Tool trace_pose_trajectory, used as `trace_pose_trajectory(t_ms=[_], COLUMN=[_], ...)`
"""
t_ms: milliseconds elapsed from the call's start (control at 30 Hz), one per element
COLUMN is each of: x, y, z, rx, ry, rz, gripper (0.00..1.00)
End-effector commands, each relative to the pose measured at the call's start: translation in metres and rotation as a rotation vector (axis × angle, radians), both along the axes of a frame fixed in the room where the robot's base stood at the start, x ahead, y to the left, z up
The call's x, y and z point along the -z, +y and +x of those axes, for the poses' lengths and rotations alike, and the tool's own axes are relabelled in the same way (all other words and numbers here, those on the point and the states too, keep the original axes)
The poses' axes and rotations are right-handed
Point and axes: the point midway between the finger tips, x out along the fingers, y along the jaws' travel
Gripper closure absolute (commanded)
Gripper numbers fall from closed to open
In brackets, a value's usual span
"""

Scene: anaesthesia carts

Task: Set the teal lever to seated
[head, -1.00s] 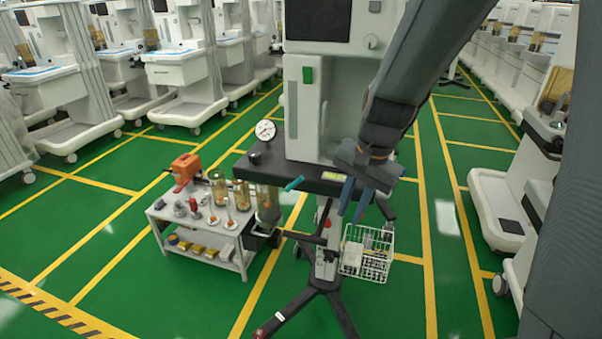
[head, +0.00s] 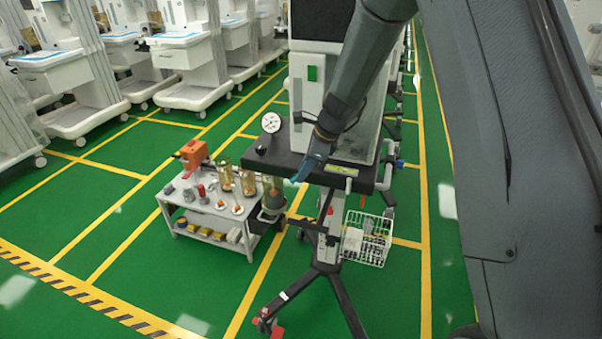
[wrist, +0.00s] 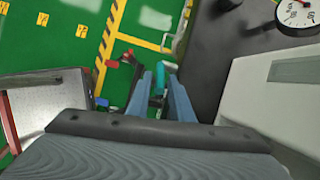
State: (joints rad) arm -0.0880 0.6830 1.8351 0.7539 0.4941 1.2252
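The teal lever (head: 297,179) sticks out from the front edge of the dark shelf of the anaesthesia cart. It also shows in the wrist view (wrist: 160,79), in the gap between my two blue fingers and toward their tips. My gripper (head: 307,172) is at the lever, and its fingers partly hide it in the head view. In the wrist view my gripper (wrist: 161,80) is open, with the fingers apart on either side of the lever. I cannot tell whether either finger touches it.
A round gauge (head: 271,122) stands on the dark shelf (head: 275,159) to the left. A low grey table (head: 206,234) with glass cylinders and an orange device stands left of the cart. A white wire basket (head: 366,243) hangs at lower right. Green floor is open in front.

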Motion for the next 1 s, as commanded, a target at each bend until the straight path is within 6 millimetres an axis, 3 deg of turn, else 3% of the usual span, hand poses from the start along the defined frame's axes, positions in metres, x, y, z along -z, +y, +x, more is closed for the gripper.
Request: trace_pose_trajectory(t_ms=[200,500,633,1000], x=[0.016,0.018,0.018,0.020], y=[0.006,0.007,0.007,0.013], z=[0.003,0.004,0.004,0.002], rx=[-0.001,-0.002,-0.002,-0.013], ry=[0.001,-0.001,-0.001,-0.005], rz=[0.000,0.000,0.000,0.016], gripper=[0.80,0.80,1.00,1.00])
